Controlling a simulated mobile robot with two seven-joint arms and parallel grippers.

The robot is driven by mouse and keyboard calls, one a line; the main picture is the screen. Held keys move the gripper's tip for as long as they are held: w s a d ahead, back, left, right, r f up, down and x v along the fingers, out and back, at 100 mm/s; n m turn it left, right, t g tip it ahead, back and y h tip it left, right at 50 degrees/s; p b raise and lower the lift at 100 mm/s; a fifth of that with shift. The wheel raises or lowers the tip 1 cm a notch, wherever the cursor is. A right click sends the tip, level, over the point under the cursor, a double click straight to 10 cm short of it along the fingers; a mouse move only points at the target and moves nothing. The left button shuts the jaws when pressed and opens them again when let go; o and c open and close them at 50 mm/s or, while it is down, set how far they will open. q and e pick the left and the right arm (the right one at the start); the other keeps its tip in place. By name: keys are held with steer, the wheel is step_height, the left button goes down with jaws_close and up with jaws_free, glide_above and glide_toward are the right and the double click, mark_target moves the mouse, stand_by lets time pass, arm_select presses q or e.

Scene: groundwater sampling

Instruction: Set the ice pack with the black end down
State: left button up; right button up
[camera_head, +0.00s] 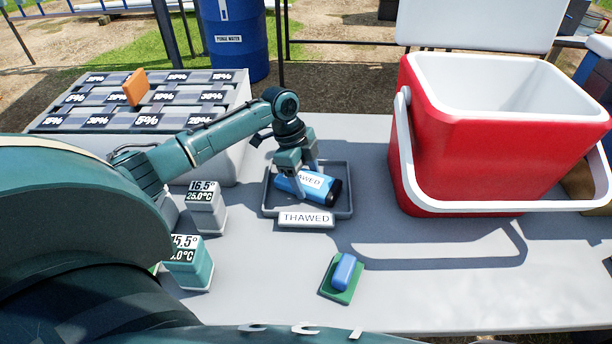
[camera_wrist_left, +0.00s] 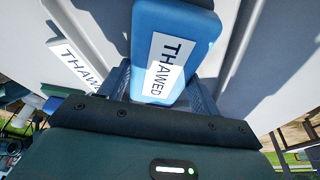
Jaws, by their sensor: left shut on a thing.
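The ice pack (camera_head: 326,190) is blue with a black end and a white THAWED label. It lies over the grey tray (camera_head: 270,205), its black end towards the right. A THAWED sign (camera_head: 306,220) stands at the tray's front. My left gripper (camera_head: 306,182) is shut on the ice pack from above. I cannot tell whether the pack touches the tray floor. In the left wrist view the ice pack (camera_wrist_left: 200,28) shows its blue body and label between the fingers; its black end is not seen there. My right gripper is not in view.
An open red cooler (camera_head: 500,150) with a white handle stands to the right of the tray. A blue block (camera_head: 344,270) lies on a green pad in front. Two small display blocks (camera_head: 205,212) (camera_head: 188,265) and a percent-labelled rack (camera_head: 130,105) are at left. The front right table is clear.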

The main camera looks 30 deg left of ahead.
arm_select(q)
steer(key=shift+f, duration=0.1)
steer(key=o, duration=1.2)
steer(key=p+v, duration=0.1)
steer(key=v, duration=1.1)
